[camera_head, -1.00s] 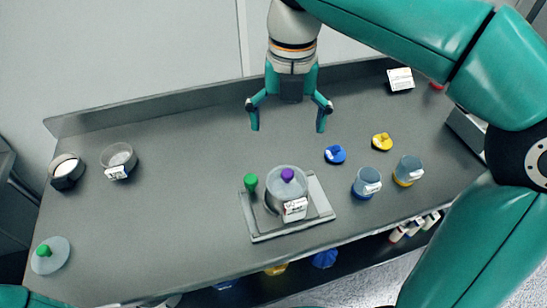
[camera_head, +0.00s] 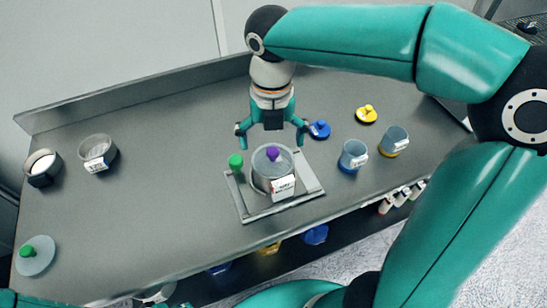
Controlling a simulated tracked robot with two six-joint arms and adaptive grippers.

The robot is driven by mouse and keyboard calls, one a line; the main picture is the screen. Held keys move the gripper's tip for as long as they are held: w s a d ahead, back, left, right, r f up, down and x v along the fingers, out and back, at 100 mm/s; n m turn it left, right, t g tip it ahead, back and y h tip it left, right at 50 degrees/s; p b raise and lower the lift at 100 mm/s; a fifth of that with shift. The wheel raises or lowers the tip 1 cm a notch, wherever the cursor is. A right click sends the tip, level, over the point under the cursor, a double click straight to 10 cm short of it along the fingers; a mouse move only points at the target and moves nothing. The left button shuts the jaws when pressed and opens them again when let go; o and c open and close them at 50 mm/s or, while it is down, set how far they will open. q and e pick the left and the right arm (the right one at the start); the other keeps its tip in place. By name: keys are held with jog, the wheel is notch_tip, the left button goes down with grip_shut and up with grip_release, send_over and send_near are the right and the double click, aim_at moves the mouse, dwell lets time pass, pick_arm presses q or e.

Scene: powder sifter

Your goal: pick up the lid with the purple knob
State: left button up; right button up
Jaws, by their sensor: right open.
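The lid with the purple knob (camera_head: 272,154) sits on top of a clear round sifter pot (camera_head: 262,182) with a white label. The pot stands on a grey base plate (camera_head: 241,205), with a green knob (camera_head: 235,161) at its left. My right gripper (camera_head: 272,140) is open and empty, pointing down, its fingers spread to both sides just behind and above the lid in the picture. I cannot tell whether it touches anything. My left gripper is not in view; only a bit of teal arm shows at the bottom left.
A flat lid with a green knob (camera_head: 34,256) lies at the left front. Two bowls (camera_head: 43,168) (camera_head: 97,152) stand at the left. Blue (camera_head: 319,130) and yellow (camera_head: 367,115) lids and two cups (camera_head: 353,157) (camera_head: 394,141) are at the right. The table's middle left is clear.

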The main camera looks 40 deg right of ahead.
aim_at(273, 151)
notch_tip(273, 151, down, 4)
jog(key=shift+d+f, duration=0.1)
jog(key=shift+f, duration=0.15)
